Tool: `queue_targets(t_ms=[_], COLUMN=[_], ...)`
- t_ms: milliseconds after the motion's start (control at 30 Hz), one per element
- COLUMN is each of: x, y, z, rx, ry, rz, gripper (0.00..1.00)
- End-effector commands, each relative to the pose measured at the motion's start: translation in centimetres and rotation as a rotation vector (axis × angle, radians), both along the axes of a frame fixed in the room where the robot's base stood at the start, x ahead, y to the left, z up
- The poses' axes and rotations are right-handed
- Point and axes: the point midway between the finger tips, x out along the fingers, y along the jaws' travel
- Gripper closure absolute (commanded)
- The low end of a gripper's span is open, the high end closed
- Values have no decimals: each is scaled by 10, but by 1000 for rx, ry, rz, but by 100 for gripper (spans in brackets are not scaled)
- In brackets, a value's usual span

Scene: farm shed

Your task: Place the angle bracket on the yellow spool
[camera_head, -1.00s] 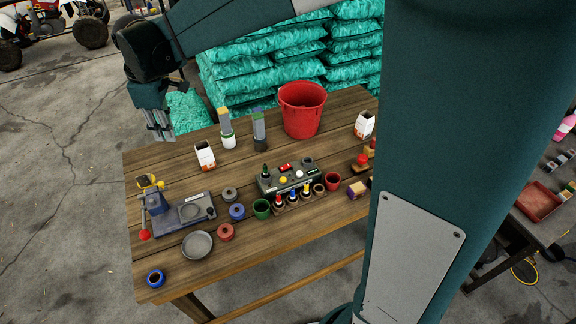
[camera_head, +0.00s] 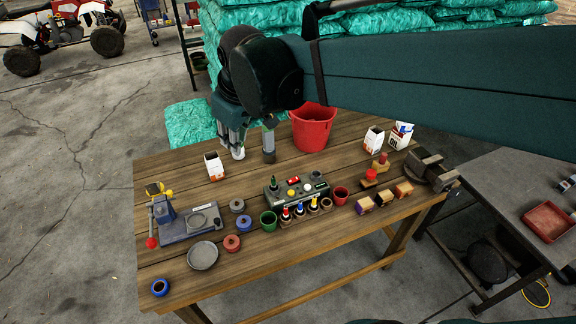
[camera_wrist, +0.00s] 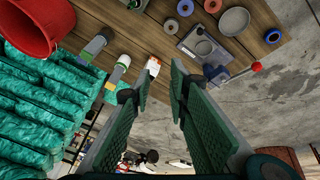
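My gripper (camera_head: 230,138) points down at the table's back left edge, beside the bottles. In the wrist view its two fingers (camera_wrist: 172,80) are apart with nothing between them. A yellow piece (camera_head: 154,189) shows behind the blue hand press (camera_head: 166,212) at the table's left; it is too small to tell whether it is the yellow spool. Other spool-like rings stand near the press: grey (camera_head: 237,205), blue (camera_head: 244,223) and red (camera_head: 232,243). I cannot make out the angle bracket in either view.
A red bucket (camera_head: 313,130), a white carton (camera_head: 214,167) and bottles stand at the back. A grey dish (camera_head: 203,256) and a blue ring (camera_head: 160,288) lie front left. A grey device (camera_head: 297,191) is mid-table; a vice (camera_head: 432,170) is at right. Bare wood (camera_head: 310,245) lies in front.

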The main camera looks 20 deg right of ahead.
Motion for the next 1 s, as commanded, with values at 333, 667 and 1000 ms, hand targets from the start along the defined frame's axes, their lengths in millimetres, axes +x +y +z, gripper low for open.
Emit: queue_targets(t_ms=[333, 667, 1000], x=[-56, -105, -147], y=[-42, -74, -98], z=[-4, -18, -38], rx=[66, 135, 202], ry=[-65, -130, -192], rz=[-182, -349, -499], gripper=[82, 82, 82])
